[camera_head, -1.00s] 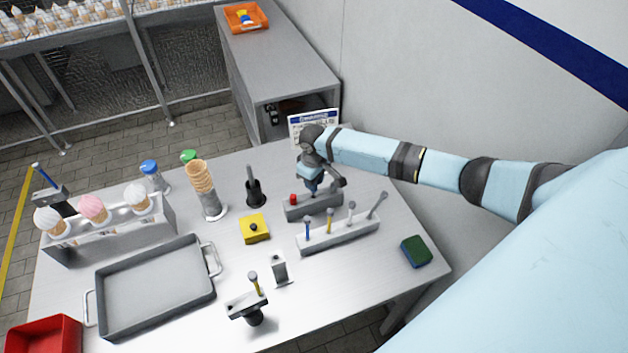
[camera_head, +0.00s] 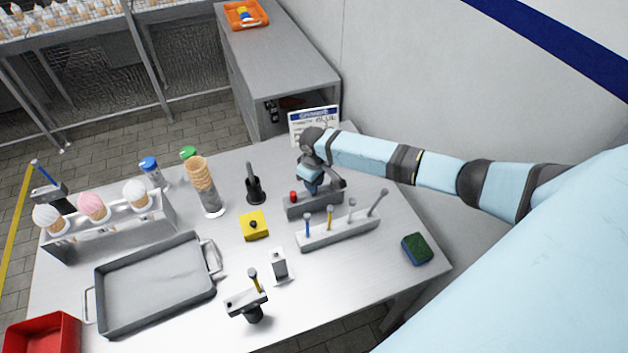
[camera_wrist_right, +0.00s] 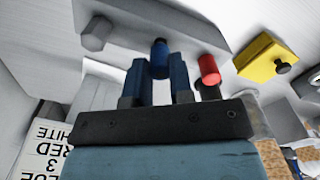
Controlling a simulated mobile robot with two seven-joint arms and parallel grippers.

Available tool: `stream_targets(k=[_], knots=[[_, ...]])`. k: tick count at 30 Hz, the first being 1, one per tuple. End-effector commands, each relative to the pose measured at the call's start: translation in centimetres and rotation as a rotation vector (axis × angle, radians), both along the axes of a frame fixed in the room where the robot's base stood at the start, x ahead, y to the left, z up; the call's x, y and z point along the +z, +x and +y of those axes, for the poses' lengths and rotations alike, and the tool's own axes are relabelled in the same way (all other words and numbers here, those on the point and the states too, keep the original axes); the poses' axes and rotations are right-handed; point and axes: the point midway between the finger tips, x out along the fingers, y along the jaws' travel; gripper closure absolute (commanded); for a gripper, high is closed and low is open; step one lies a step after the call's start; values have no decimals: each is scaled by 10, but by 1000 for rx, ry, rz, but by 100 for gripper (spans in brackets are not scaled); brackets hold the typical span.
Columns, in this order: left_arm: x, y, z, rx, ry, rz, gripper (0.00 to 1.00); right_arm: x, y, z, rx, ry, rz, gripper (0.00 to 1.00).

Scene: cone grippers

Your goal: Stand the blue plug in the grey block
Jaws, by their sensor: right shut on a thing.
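The grey block (camera_head: 326,205) lies on the table in the head view, with a red plug (camera_head: 293,196) standing near its left end. My right gripper (camera_head: 312,189) is over the block's middle, pointing down. In the right wrist view the gripper (camera_wrist_right: 157,82) is shut on the blue plug (camera_wrist_right: 159,56), which sits between its dark blue fingers. The grey block (camera_wrist_right: 150,15) lies beyond the plug, with the red plug (camera_wrist_right: 208,69) to the right and a pale hexagonal piece (camera_wrist_right: 97,33) to the left. The plug's lower end is hidden, so I cannot tell how deep it sits. My left gripper is not in view.
A long rack (camera_head: 340,232) with several upright tools stands just in front of the block. A yellow box (camera_head: 255,231) with a black knob is to the left, and a printed sign (camera_head: 314,122) stands behind. A green sponge (camera_head: 417,249) lies at the right.

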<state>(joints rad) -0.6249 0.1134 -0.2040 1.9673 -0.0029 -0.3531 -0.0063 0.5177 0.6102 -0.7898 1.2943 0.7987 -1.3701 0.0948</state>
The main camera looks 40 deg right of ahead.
Motion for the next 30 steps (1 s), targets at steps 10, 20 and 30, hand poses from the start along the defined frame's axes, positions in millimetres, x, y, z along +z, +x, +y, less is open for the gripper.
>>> stream_targets(k=[10, 20, 30], knots=[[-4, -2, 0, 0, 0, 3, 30, -8, 0, 0, 0, 0, 0, 100], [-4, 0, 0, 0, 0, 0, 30, -12, 0, 0, 0, -1, 0, 58], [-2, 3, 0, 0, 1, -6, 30, -12, 0, 0, 0, 0, 0, 49]])
